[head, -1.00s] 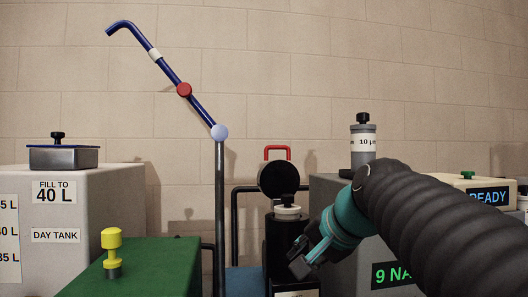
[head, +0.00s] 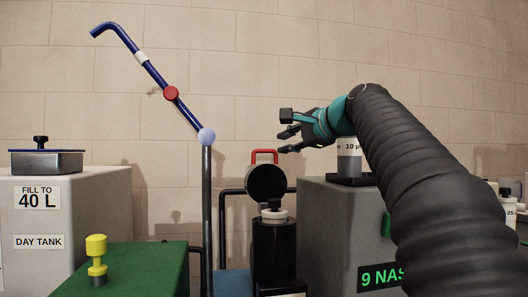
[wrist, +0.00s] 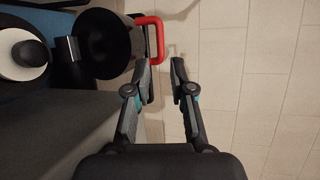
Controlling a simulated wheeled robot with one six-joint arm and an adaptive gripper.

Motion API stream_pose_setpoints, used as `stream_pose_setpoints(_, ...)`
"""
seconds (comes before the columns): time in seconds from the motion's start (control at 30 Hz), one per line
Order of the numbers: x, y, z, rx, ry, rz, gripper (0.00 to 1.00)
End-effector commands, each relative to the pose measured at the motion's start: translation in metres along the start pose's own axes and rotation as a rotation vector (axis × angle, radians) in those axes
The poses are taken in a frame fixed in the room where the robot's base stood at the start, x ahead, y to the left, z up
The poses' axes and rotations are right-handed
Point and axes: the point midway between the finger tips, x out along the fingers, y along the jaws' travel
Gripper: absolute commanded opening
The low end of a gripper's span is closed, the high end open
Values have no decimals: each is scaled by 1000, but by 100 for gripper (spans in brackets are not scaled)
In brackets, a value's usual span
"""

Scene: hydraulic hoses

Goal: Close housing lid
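The housing lid (head: 266,182) is a round black disc with a red handle (head: 264,154) on its top edge. It stands tipped up, open, behind the black cylindrical housing (head: 275,248). A pale element with a dark knob (head: 272,211) shows at the housing's mouth. My gripper (head: 286,141) is open and empty, up and to the right of the red handle in the head view. In the wrist view the two fingers (wrist: 161,72) are apart, and the red handle (wrist: 155,45) appears just beyond the left fingertip. The lid (wrist: 103,45) is left of it. I cannot tell whether they touch.
A grey block (head: 335,235) stands right of the housing, with a 10 µm cartridge (head: 349,165) on top, partly hidden by my arm. A dark post (head: 207,210) with a jointed blue pipe rises left. A green block (head: 130,275) and the day tank (head: 100,200) stand further left.

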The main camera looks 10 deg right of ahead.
Motion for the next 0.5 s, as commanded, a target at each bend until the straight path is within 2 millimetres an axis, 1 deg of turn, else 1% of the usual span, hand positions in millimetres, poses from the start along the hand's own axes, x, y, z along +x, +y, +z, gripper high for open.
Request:
stream_pose_setpoints(0.03,11,0,0,0,-2,1,23)
stream_pose_setpoints(0.3,60,0,1,-1,-2,1,23)
stream_pose_setpoints(0.5,86,0,1,-1,-1,1,23)
